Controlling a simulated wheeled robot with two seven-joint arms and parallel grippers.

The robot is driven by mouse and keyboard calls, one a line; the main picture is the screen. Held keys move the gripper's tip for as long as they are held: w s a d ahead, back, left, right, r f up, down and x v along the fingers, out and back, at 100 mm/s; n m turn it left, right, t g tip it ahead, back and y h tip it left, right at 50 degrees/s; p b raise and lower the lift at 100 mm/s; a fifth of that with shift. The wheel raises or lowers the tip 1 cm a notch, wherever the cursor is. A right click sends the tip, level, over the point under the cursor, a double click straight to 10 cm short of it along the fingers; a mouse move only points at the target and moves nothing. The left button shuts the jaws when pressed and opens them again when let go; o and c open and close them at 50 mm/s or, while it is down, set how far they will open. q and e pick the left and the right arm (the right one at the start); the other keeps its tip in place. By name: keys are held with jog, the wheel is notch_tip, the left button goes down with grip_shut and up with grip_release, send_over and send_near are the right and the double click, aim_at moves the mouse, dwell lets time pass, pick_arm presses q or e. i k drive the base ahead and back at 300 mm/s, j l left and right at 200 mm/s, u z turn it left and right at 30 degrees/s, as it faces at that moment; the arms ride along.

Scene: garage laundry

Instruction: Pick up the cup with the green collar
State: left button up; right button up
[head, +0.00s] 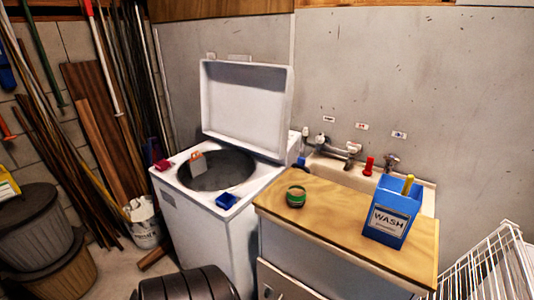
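The cup with the green collar (296,197) stands on the wooden counter top (335,217), near its left end. The green band circles its rim, and the inside looks brownish. Nothing touches the cup. Neither my left nor my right gripper shows in the head view.
A blue WASH box (392,212) with a yellow handle stands right of the cup. A sink (355,172) with taps and a red bottle (369,165) lies behind. An open-lidded washer (213,222) stands left, with a blue container (226,200) on its edge. A white wire rack (495,268) is at right.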

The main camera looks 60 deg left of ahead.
aim_at(296, 197)
jog(key=u, duration=1.65)
jog(key=i+j+u, duration=0.1)
jog(key=i+j, duration=0.5)
jog(key=j, duration=0.2)
jog(key=i+j+u, duration=0.1)
jog(key=i+j, duration=0.55)
jog(key=k+l+z, duration=0.1)
jog(key=l+z, duration=0.2)
jog(key=z, duration=0.2)
jog(key=k+l+z, duration=0.1)
jog(key=l+z, duration=0.2)
jog(key=z, duration=0.2)
jog(key=k+j+z, duration=0.15)
jog(key=z, duration=0.25)
jog(key=k+z, duration=0.25)
jog(key=z, duration=0.15)
jog(key=k+z, duration=0.25)
jog(key=z, duration=0.2)
